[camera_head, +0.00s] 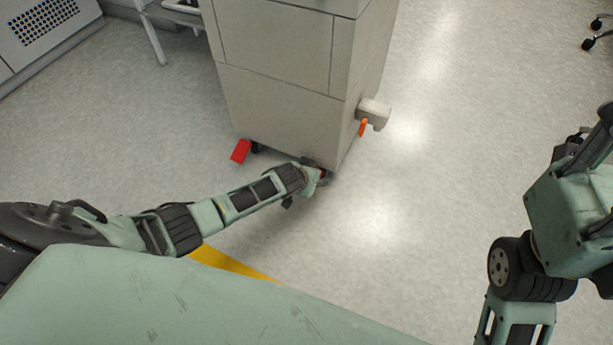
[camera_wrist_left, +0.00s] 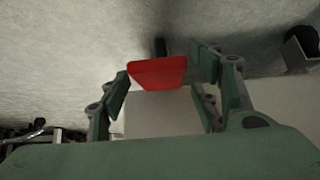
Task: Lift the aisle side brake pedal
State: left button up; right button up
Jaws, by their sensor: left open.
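A pale grey cabinet (camera_head: 285,110) on casters stands in the head view. One red brake pedal (camera_head: 241,151) sticks out at its lower left corner. My left gripper (camera_head: 318,174) is low at the cabinet's near right corner, by the caster there, and mostly covers a second red pedal. In the left wrist view, that red pedal (camera_wrist_left: 157,72) shows between the two open fingers of the left gripper (camera_wrist_left: 164,78). The left finger is close to the pedal's left edge; contact cannot be told. My right arm is at the right edge; its fingers cannot be made out.
A grey block with an orange handle (camera_head: 363,127) juts from the cabinet's right side, above my left gripper. A yellow floor stripe (camera_head: 232,263) lies near my base. The floor (camera_head: 430,170) right of the cabinet is clear. A dark caster (camera_wrist_left: 303,48) shows in the left wrist view.

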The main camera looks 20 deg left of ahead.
pick_arm(q)
jog(key=v, duration=1.1)
jog(key=shift+r, duration=0.1)
jog(key=shift+c, duration=0.2)
